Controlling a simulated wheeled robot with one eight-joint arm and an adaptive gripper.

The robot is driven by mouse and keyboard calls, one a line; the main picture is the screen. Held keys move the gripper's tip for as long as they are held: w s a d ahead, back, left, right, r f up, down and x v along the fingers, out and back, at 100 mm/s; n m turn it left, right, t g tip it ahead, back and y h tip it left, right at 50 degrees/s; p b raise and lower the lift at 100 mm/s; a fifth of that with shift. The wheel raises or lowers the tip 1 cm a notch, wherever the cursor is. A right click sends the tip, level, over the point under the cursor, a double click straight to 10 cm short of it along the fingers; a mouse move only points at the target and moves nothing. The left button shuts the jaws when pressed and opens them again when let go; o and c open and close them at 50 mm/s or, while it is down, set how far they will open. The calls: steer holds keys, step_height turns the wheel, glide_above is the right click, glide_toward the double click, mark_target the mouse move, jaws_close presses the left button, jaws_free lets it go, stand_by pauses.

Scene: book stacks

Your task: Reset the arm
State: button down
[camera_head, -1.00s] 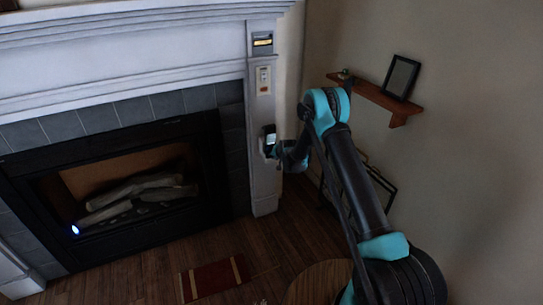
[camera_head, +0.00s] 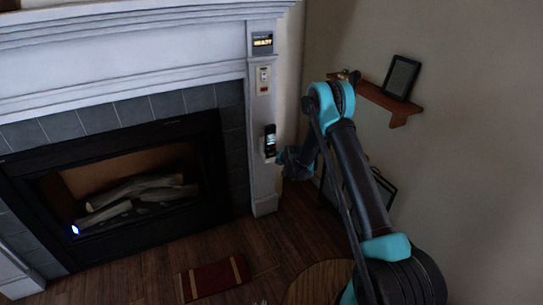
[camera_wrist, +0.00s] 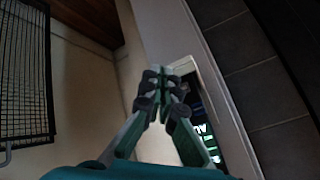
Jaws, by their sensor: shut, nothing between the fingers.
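My arm (camera_head: 357,178) reaches in from the lower right, bent at a teal elbow joint, with its forearm turned down and to the left. Its wrist end (camera_head: 297,162) is beside the white fireplace pillar, apart from it. The gripper fingers are too small and dark to make out in the head view. In the wrist view my gripper (camera_wrist: 166,84) is shut, its green fingers together with nothing between them. Behind the fingers is a dark device with a lit screen (camera_wrist: 208,138); the fingers partly cover it.
The dark device (camera_head: 270,138) is on the pillar, below a switch plate (camera_head: 263,80) and a lit display (camera_head: 262,43). A wooden shelf (camera_head: 372,93) with a picture frame (camera_head: 402,77) is on the right wall, behind my elbow. A black wire rack (camera_wrist: 22,75) stands left in the wrist view.

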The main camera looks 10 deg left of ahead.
stand_by(0.4)
steer(key=s+d+r+n+g+h, duration=0.1)
steer(key=s+d+r+h, duration=0.1)
steer(key=s+d+r, duration=1.9)
steer(key=s+d+g, duration=0.1)
steer(key=s+d, duration=0.2)
steer(key=s, duration=0.6)
steer(key=s+d+r+h, duration=0.1)
steer(key=s+d, duration=0.3)
steer(key=s, duration=0.6)
steer(key=s+d+g+h, duration=0.1)
steer(key=s+d, duration=0.3)
steer(key=s, duration=0.5)
steer(key=shift+s+r+n+g, duration=0.3)
steer(key=shift+s+r+n, duration=0.05)
steer(key=shift+s+n, duration=0.05)
steer(key=c, duration=2.3)
jaws_free()
